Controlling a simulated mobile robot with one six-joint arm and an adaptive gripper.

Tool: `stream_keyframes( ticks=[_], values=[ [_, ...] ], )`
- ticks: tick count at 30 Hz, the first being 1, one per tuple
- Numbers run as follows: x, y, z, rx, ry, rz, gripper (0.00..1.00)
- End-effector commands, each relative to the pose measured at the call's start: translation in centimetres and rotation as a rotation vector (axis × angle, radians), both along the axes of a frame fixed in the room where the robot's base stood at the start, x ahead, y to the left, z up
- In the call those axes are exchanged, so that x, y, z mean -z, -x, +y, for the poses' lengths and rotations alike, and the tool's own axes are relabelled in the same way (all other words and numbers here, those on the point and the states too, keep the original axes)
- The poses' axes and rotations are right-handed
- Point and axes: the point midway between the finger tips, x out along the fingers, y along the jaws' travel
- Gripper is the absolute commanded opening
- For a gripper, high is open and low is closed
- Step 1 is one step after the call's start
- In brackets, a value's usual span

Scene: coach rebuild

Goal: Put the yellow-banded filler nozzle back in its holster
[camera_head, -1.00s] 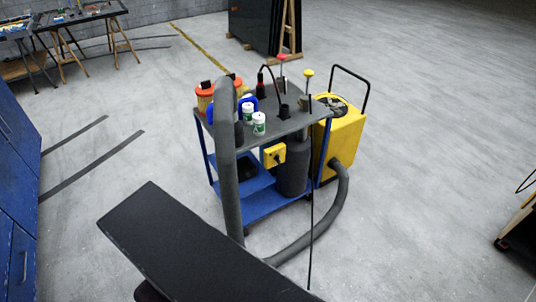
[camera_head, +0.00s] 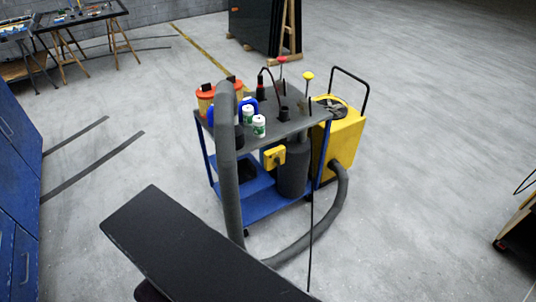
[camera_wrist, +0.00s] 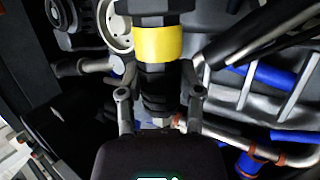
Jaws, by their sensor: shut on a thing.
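In the wrist view, the yellow-banded nozzle (camera_wrist: 158,44) is a dark, ribbed body with a broad yellow ring. My gripper (camera_wrist: 159,95) is shut on it, with a finger on each side below the band. The nozzle's top end is cut off by the picture edge. In the head view, a black socket (camera_head: 284,113) stands on the cart top, apparently empty, and looks like a holster. Beside it is a red-banded black nozzle (camera_head: 261,90) with a curved hose. My gripper is not visible in the head view.
The cart (camera_head: 300,127) carries bottles and orange-lidded tubs. A yellow machine (camera_head: 345,135) stands behind it, with a thick grey hose (camera_head: 227,165) in front. A dark panel (camera_head: 190,245) crosses the foreground. Pipes and blue hoses (camera_wrist: 275,77) crowd around my gripper.

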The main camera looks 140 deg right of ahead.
Motion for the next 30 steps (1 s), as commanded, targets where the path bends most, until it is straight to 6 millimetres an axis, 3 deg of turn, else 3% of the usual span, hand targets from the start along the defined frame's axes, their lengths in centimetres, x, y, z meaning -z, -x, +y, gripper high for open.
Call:
stream_keyframes(
  ticks=[14, 30],
  values=[
    [-2.5, 0.0, 0.0, 0.000, -0.001, -0.001, 0.00],
    [-2.6, 0.0, 0.0, 0.000, -0.001, -0.001, 0.00]
  ],
)
